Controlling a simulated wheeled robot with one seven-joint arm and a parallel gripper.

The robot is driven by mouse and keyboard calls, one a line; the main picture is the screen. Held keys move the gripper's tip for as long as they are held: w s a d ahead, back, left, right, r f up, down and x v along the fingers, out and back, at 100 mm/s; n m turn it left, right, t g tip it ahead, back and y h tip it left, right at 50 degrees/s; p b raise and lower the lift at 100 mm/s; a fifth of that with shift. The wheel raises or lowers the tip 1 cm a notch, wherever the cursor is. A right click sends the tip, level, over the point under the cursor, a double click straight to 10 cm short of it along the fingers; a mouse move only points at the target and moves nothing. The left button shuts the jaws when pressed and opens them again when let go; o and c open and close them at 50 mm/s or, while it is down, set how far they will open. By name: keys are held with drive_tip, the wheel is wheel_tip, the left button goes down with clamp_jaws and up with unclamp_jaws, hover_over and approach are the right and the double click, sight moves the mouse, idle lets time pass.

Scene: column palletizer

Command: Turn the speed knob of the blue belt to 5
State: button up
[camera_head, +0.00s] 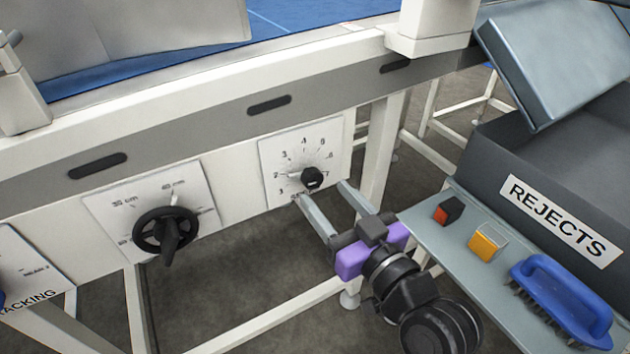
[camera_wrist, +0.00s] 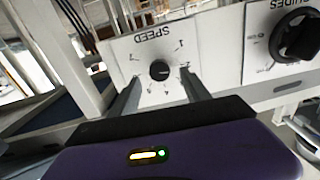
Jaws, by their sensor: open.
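The speed knob (camera_head: 312,178) is a small black dial on a white plate (camera_head: 275,160) with printed numbers, on the side frame of the blue belt (camera_head: 130,75). In the wrist view the knob (camera_wrist: 159,70) sits under the word SPEED, which appears upside down. My gripper (camera_head: 322,192) is open, its two grey fingers pointing at the plate just below the knob. In the wrist view my gripper (camera_wrist: 160,95) has one finger on each side of the knob, with gaps on both sides. The knob's pointer is too small to read surely.
A large black guides knob (camera_head: 165,232) sits left of the speed plate; it also shows in the wrist view (camera_wrist: 300,38). At right, a grey shelf (camera_head: 425,222) holds a red-black block (camera_head: 448,210), a yellow block (camera_head: 487,242) and a blue brush (camera_head: 562,298) beside the REJECTS bin (camera_head: 500,160).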

sight(316, 182)
drive_tip(key=shift+x, duration=2.6)
clamp_jaws()
